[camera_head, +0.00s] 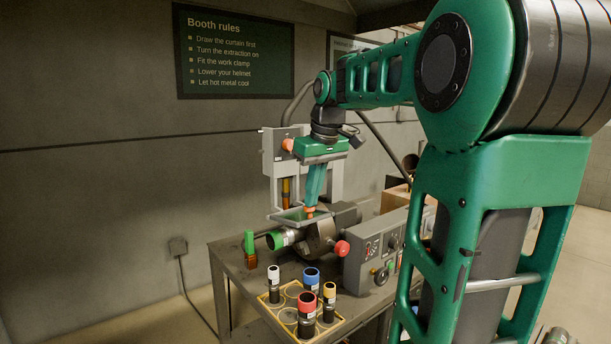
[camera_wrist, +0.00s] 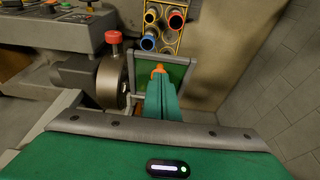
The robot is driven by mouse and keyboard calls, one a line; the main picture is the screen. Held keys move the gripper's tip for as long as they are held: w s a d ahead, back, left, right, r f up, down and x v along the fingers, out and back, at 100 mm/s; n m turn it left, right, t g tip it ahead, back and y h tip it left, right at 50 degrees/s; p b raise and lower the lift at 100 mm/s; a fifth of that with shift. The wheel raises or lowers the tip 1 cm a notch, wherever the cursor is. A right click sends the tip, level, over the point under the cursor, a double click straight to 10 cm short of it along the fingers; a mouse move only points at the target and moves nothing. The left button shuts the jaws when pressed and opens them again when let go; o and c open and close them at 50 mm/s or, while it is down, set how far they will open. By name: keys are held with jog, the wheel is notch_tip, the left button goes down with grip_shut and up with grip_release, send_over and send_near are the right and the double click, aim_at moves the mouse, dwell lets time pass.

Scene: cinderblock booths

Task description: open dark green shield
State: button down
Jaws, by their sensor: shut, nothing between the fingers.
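The dark green shield is a green panel in a grey frame. In the head view the shield (camera_head: 290,215) lies close to level at the foot of a grey upright housing (camera_head: 269,158), beside the machine's round chuck (camera_head: 320,236). In the wrist view the shield (camera_wrist: 178,76) shows beyond my fingers, which cover part of it. My gripper (camera_head: 309,211) points down with its orange fingertips at the shield; they also show in the wrist view (camera_wrist: 158,68). It is shut and empty. I cannot tell whether the tips touch the panel.
A yellow rack (camera_head: 273,310) with several capped cylinders stands at the bench's front. A red knob (camera_head: 342,248) and a grey control box (camera_head: 373,250) are right of the chuck. A green-topped block (camera_head: 250,250) stands at the left edge. The wall is behind.

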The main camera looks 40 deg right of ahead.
jog(key=shift+w+r, duration=0.1)
jog(key=shift+r, duration=0.35)
jog(key=r, duration=0.3)
jog(key=shift+w+a, duration=0.15)
jog(key=shift+w, duration=0.05)
jog(key=s+v, duration=0.1)
jog(key=v, duration=0.8)
jog(key=shift+r, duration=0.25)
